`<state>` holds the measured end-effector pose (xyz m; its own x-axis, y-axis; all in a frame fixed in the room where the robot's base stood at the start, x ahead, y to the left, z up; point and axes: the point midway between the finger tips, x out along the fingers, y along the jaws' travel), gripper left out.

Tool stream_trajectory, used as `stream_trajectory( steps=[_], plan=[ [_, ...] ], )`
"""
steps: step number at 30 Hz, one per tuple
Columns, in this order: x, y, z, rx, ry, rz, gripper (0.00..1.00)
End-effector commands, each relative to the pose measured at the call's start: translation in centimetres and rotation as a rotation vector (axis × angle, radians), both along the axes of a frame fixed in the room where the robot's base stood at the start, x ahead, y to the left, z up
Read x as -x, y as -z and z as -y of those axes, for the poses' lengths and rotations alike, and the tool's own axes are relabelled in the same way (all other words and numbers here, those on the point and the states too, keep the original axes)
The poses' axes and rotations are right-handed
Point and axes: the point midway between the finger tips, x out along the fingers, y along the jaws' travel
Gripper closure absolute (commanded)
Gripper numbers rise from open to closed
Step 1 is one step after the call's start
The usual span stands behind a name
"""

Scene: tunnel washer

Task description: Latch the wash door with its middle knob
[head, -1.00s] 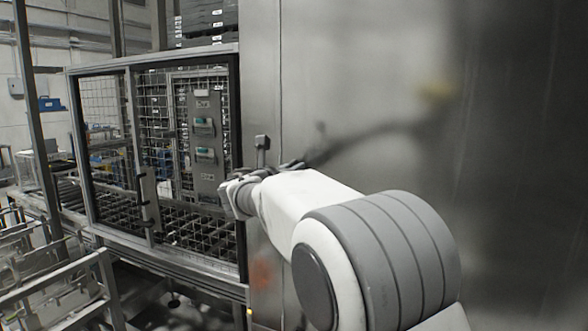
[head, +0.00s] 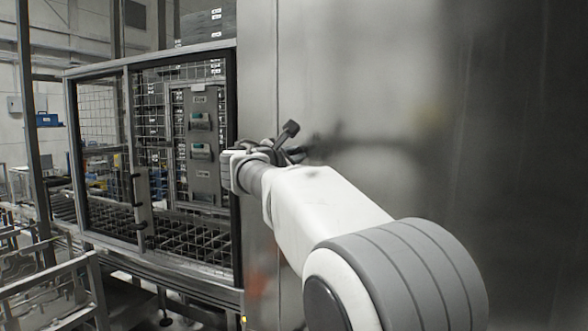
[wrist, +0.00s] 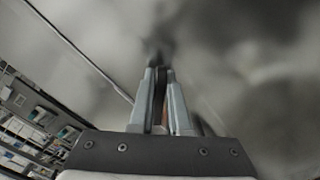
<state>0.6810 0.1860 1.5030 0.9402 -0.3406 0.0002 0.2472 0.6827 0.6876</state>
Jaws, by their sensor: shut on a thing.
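The wash door appears as a broad smooth steel face (head: 360,90) filling the middle and right of the head view; a thin upright seam runs down its left part. My gripper (head: 290,153) is up against this face just right of the seam, partly hidden behind my own wrist. In the wrist view my gripper (wrist: 160,72) has its two pale fingers close together, shut on a narrow dark brownish piece, likely the middle knob (wrist: 160,92). The knob's outline and its angle are mostly hidden by the fingers. The steel behind is blurred.
A mesh-guarded frame (head: 131,66) with a dark handle (head: 137,203) stands left of the steel face. Metal rails (head: 50,275) lie at the lower left. The steel face right of my gripper is clear.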

Motion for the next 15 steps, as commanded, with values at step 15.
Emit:
stream_trajectory(
  steps=[15],
  plan=[
    [0.14, 1.18, 0.45, -0.458, 0.001, 0.167, 1.00]
  ],
)
